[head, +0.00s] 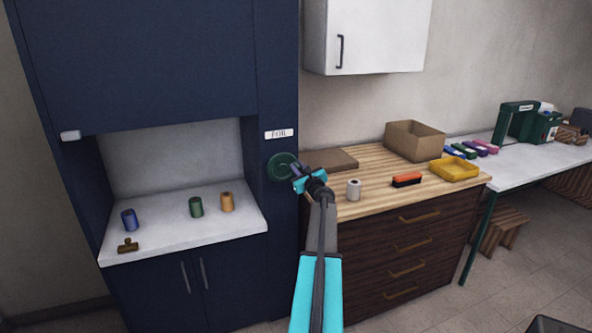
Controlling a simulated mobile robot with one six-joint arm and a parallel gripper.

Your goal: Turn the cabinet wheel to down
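The cabinet wheel (281,168) is a dark green round wheel on the right front post of the dark blue cabinet (150,60). It sits below a small white label (279,134) whose text is too small to read surely. My gripper (297,172) is at the right side of the wheel, its tip overlapping the wheel's edge in this view. I cannot tell whether it touches or grips the wheel. My arm hides part of the area just right of the wheel, and the finger opening is too small to make out.
The cabinet's open niche has a white shelf (180,225) with blue, green and orange spools and a brass clip. Right of the wheel, a wooden counter (395,200) holds a cardboard box (414,141), yellow tray (454,169), white roll (353,189) and orange-black block (407,179). A white wall cupboard (370,35) hangs above.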

